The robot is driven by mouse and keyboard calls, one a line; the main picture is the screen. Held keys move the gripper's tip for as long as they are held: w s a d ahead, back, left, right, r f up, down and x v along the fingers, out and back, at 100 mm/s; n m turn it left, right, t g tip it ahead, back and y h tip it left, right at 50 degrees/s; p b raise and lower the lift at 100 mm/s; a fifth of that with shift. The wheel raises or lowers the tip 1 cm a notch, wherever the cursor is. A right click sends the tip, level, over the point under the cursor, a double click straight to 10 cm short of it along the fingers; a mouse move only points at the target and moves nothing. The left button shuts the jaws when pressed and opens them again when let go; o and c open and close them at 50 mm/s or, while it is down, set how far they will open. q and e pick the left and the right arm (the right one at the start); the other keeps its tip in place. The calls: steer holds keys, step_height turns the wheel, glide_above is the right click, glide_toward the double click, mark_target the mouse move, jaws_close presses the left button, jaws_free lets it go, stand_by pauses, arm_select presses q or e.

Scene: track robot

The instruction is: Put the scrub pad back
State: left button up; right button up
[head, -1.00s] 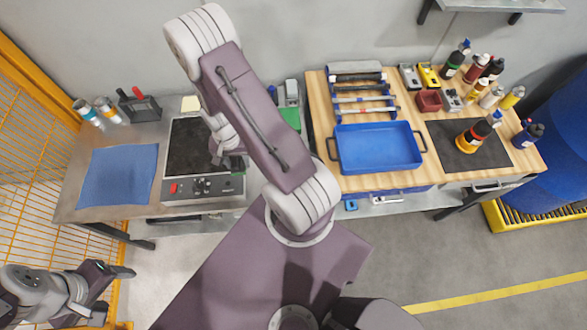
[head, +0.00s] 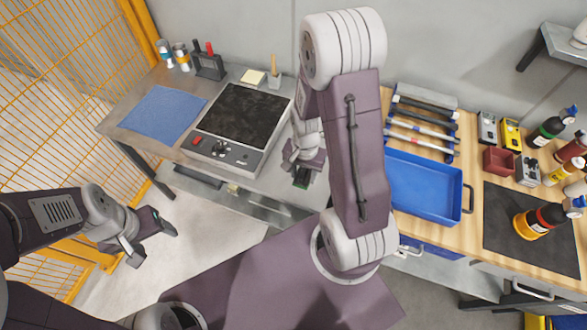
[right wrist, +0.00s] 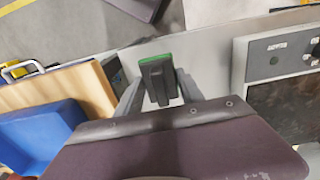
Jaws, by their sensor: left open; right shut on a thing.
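The scrub pad (right wrist: 157,80) is a dark block with a green edge. In the right wrist view it sits between the fingers of my right gripper (right wrist: 158,95), which is shut on it. In the head view my right gripper (head: 303,172) is right of the griddle (head: 240,115), near the steel table's front edge, with a bit of green at its tip. My arm hides part of the table behind it. My left gripper (head: 153,245) is open and empty, out in front of the steel table.
A blue cloth (head: 160,113) lies left of the griddle. A tool rack (head: 208,67), a yellow pad (head: 252,77) and a small holder (head: 275,77) stand behind. To the right, a wooden bench carries a blue tray (head: 425,187) and several bottles. A wire fence (head: 75,60) is at left.

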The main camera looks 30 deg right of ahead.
steer(key=w+f, duration=0.2)
steer(key=w, duration=0.1)
steer(key=w+d+f, duration=0.1)
steer(key=w+f, duration=0.1)
steer(key=w, duration=0.1)
steer(key=w+f, duration=0.2)
steer(key=w, duration=0.1)
steer(key=shift+w+d+p, duration=0.25)
steer(key=shift+w+p, duration=0.05)
steer(key=shift+w, duration=0.1)
step_height(320, 180, down, 4)
steer(key=shift+f, duration=0.1)
steer(key=shift+f, duration=0.1)
steer(key=o, duration=1.3)
